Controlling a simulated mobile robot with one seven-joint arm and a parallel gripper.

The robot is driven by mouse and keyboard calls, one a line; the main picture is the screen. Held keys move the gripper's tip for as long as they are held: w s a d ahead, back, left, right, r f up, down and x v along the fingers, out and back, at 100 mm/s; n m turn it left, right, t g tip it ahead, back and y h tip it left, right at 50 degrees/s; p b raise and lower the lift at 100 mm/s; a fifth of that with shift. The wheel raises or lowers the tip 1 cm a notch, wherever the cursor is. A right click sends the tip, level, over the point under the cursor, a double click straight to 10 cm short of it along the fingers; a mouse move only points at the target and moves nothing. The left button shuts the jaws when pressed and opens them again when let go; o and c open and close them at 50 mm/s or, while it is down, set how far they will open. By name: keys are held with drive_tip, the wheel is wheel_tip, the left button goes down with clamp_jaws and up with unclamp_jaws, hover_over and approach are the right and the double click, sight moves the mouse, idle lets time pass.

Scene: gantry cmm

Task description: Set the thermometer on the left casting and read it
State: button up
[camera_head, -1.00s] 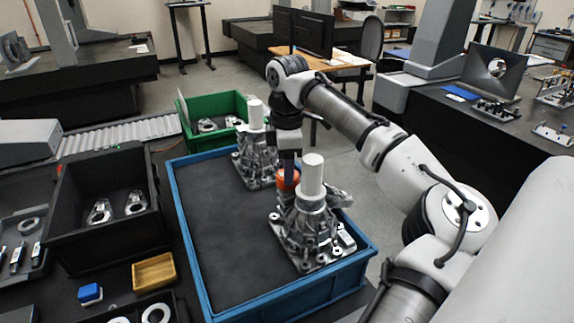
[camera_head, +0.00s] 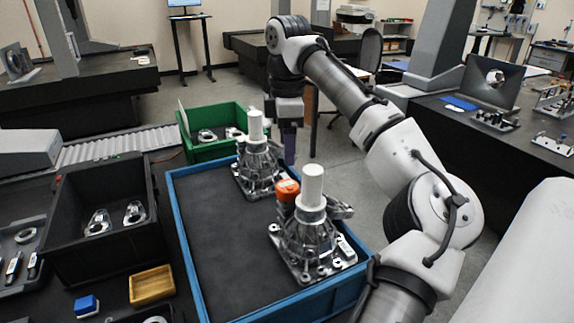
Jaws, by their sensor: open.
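Two grey metal castings with white cylinders on top stand in the blue-rimmed tray (camera_head: 185,240): the left, farther casting (camera_head: 257,172) and the right, nearer casting (camera_head: 305,238). An orange-topped item (camera_head: 287,189), likely the thermometer, is upright at the upper left side of the nearer casting. Its lower part is hard to make out, and I cannot tell what it rests on. No reading is legible. My gripper (camera_head: 290,160) points down, open, just above and behind the orange top, right of the farther casting. It looks empty and apart from the orange item.
A green bin (camera_head: 213,148) stands behind the tray. A black bin (camera_head: 100,185) with metal parts, a yellow tray (camera_head: 151,286) and a blue block (camera_head: 86,305) are at left. The tray's left half is bare. A dark table (camera_head: 480,140) is at right.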

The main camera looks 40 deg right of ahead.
drive_tip(key=shift+r, duration=1.9)
